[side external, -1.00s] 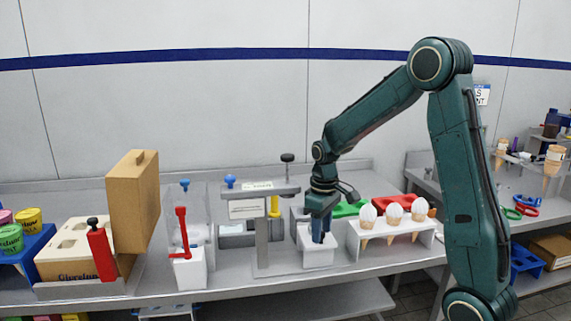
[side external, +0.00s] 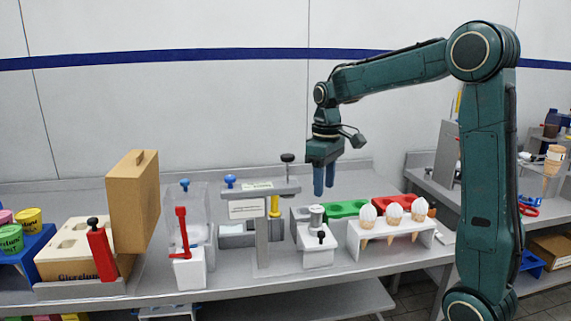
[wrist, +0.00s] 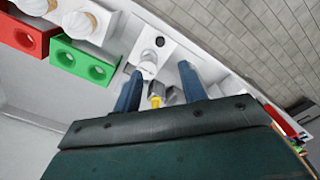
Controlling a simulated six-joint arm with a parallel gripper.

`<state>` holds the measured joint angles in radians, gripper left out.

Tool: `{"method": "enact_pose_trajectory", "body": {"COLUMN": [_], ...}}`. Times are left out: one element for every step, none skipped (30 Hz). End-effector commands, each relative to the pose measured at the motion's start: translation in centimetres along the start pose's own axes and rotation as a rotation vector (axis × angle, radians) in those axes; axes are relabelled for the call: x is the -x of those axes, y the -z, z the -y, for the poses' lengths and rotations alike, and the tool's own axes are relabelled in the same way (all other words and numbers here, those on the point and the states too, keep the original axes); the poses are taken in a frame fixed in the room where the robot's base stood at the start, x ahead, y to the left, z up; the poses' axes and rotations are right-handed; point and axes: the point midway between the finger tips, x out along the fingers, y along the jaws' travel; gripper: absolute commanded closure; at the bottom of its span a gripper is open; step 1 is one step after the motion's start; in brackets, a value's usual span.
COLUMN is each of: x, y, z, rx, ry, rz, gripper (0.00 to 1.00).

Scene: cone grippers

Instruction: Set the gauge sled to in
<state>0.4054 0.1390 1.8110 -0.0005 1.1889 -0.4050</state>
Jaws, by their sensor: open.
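A white block, which looks like the gauge sled (side external: 316,258), sits at the bench front, right of the grey gauge stand (side external: 262,238). It carries a short grey cylinder (side external: 316,216) and a small black knob (side external: 321,236). My gripper (side external: 324,190) hangs above and behind it, fingers down, open and empty, touching nothing. In the wrist view, the fingers (wrist: 160,74) are spread, with the cylinder (wrist: 148,64) and a yellow-tipped part (wrist: 156,101) showing between them. The black knob (wrist: 159,41) shows beyond the fingertips. I cannot tell the sled's exact position along its travel.
A white rack (side external: 392,238) with several ice-cream cones stands right of the block, with green (side external: 346,209) and red (side external: 388,203) holders behind. Left are a clear dispenser with a red lever (side external: 182,232) and a cardboard-coloured box (side external: 133,202).

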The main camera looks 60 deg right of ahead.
Motion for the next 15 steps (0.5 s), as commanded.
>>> {"method": "enact_pose_trajectory", "body": {"x": [0.37, 0.52, 0.68, 0.76, 0.82, 0.87, 0.88, 0.89, 0.89, 0.88, 0.88, 0.87, 0.87, 0.87, 0.86], "y": [0.01, 0.00, 0.00, 0.00, 0.00, -0.01, -0.01, -0.01, -0.01, -0.01, -0.01, -0.01, -0.01, -0.02, -0.04], "z": [0.00, 0.00, 0.00, 0.00, 0.00, 0.00, 0.01, 0.01, 0.01, 0.00, 0.01, 0.01, 0.00, 0.00, -0.01], "rx": [0.000, 0.000, 0.000, 0.000, 0.000, 0.000, 0.000, 0.000, 0.000, 0.000, 0.000, 0.000, 0.000, 0.000, 0.000], "ry": [0.000, 0.000, 0.000, 0.000, 0.000, 0.000, 0.000, 0.000, 0.000, 0.000, 0.000, 0.000, 0.000, 0.000, 0.000], "rz": [-0.001, -0.001, 0.000, 0.000, 0.000, 0.000, 0.000, 0.000, 0.000, 0.000, 0.000, 0.000, 0.000, 0.000, -0.001], "gripper": [0.58, 0.58, 0.58, 0.58, 0.58, 0.58, 0.58, 0.58, 0.58, 0.58, 0.58, 0.58, 0.58, 0.59, 0.59]}}
